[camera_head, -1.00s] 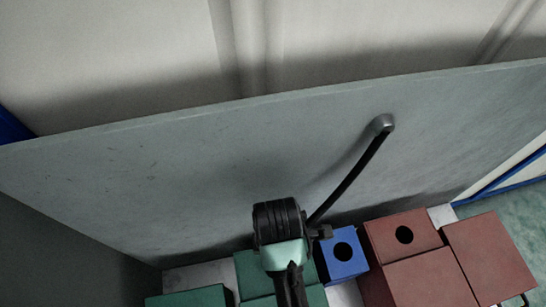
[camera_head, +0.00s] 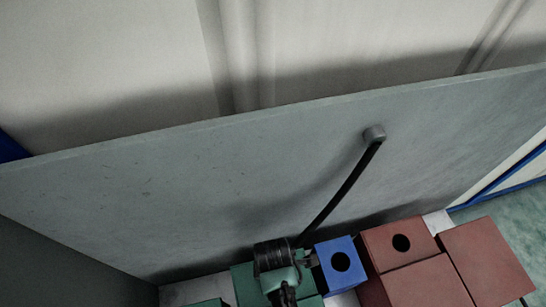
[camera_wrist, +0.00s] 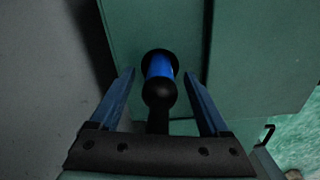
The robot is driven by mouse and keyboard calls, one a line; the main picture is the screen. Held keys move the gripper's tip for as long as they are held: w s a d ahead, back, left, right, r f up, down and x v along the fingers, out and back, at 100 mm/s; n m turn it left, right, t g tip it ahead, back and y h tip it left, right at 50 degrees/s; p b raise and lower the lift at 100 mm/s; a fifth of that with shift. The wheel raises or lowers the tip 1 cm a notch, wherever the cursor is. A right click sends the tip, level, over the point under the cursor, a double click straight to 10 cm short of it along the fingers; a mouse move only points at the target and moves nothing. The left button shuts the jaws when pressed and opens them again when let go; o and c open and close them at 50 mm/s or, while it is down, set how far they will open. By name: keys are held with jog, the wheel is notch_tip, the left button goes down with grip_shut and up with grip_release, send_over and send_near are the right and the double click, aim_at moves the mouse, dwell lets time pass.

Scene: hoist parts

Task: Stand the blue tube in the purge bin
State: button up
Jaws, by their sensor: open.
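The blue tube (camera_wrist: 160,68) shows in the wrist view with a dark ring at its far end, against a green box (camera_wrist: 180,30). A black rounded end covers its near part, and a black hose (camera_wrist: 157,124) runs from that under my gripper. My gripper (camera_wrist: 160,74) is open, with one finger on each side of the tube and visible gaps to both. In the head view my wrist hides the tube. A blue box (camera_head: 337,262) and a red box (camera_head: 383,238) each have a round hole on top; I cannot tell which is the purge bin.
A tall grey panel (camera_head: 200,180) stands behind the boxes. A black hose (camera_head: 340,193) hangs from a grey fitting (camera_head: 374,134) on it down to behind my wrist. More red boxes (camera_head: 485,258) stand at the right, close together.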

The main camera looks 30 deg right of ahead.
grip_shut()
dwell(0.3)
jog(key=shift+r, duration=0.15)
notch_tip(320, 180, up, 14)
jog(key=p, duration=1.4)
